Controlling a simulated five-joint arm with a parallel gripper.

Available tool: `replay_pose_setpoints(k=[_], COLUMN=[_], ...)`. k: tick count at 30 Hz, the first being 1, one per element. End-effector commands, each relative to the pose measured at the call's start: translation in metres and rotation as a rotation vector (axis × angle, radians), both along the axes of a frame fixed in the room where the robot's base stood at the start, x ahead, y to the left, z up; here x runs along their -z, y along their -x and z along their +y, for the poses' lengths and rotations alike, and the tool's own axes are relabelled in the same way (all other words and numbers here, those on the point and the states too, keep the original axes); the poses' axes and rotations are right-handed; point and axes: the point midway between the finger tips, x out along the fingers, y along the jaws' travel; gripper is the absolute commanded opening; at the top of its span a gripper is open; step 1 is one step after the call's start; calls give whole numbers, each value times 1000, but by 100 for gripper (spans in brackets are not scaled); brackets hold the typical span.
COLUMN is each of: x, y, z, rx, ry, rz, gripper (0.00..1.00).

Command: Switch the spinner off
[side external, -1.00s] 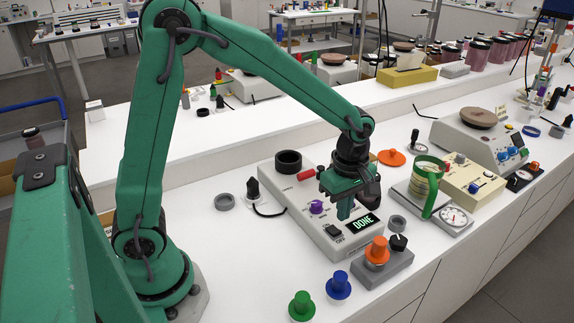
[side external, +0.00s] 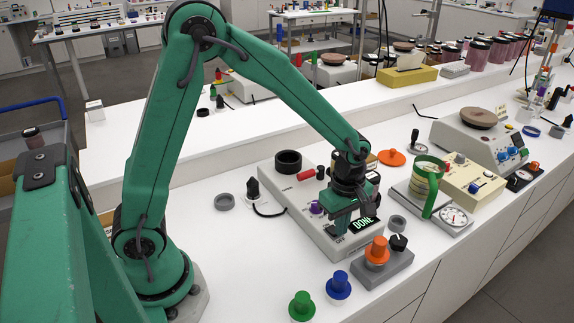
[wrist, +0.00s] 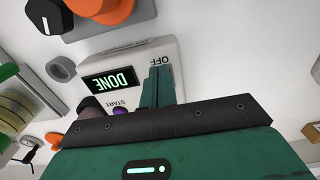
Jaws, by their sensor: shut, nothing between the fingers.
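The spinner (side external: 285,192) is a pale grey box on the white bench, with a purple knob (side external: 316,207) and a lit display (side external: 365,224) reading DONE. It also shows in the wrist view (wrist: 120,58), with its display (wrist: 112,79) upside down. My gripper (side external: 339,228) is shut and empty, pointing down at the spinner's front corner, where the switch is. In the wrist view, the closed fingers (wrist: 158,86) lie just below the OFF label (wrist: 160,60) and hide the switch. Contact and switch position cannot be told.
An orange knob (side external: 377,250) on a grey block stands close in front of the spinner. Blue (side external: 338,286) and green (side external: 301,305) knobs stand nearer the bench edge. A dial gauge (side external: 454,216) and green-handled stack (side external: 428,180) are to the right.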

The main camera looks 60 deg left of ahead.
Motion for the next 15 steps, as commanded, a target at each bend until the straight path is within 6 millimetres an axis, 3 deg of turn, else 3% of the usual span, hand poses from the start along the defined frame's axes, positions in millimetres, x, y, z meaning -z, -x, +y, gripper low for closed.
replay_pose_setpoints(k=[15], x=[8], y=[0], z=[0], rx=[0], ry=[0], rz=[1], gripper=[0])
